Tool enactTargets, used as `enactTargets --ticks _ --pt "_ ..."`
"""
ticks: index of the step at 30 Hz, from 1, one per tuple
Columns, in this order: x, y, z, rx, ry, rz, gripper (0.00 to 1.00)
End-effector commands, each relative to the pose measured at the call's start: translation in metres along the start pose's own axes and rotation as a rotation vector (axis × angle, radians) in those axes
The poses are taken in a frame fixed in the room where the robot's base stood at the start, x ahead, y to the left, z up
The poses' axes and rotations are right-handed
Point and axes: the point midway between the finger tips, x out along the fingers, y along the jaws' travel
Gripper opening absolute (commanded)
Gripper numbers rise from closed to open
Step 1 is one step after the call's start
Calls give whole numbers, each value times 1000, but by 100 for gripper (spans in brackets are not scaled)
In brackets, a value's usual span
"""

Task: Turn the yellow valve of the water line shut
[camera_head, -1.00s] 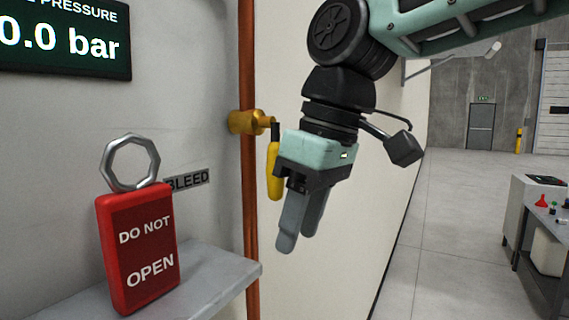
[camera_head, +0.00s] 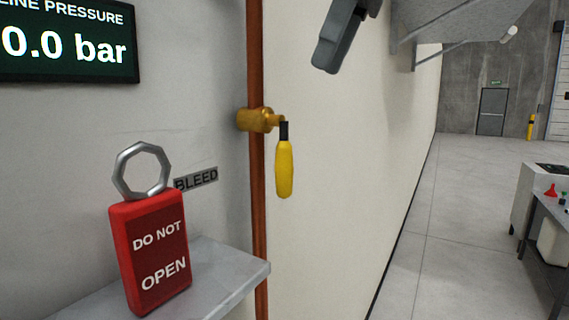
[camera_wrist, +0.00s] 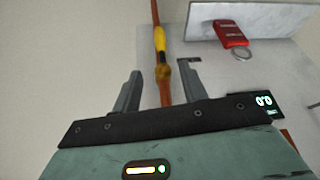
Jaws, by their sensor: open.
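The valve has a brass body (camera_head: 258,120) on the vertical copper tube (camera_head: 256,55). Its yellow handle (camera_head: 285,168) hangs straight down, beside and roughly parallel to the tube. My gripper (camera_head: 328,62) is at the top of the head view, above and right of the valve, clear of the handle and partly cut off by the frame. In the wrist view my gripper (camera_wrist: 162,72) is open and empty, its fingers spread on either side of the tube in the picture. The yellow handle (camera_wrist: 159,40) shows beyond them, pointing toward the shelf side.
A red "DO NOT OPEN" lock (camera_head: 155,250) with a metal shackle stands on a grey shelf (camera_head: 225,272) left of the tube. A "BLEED" label (camera_head: 196,180) is on the wall. A display (camera_head: 65,42) reads 0.0 bar. Floor at the right is free before a bench (camera_head: 550,215).

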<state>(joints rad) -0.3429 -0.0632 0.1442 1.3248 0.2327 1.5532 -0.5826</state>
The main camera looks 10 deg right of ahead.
Motion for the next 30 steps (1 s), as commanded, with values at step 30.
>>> enactTargets --ticks 30 --pt "160 0 0 0 -1 0 43"
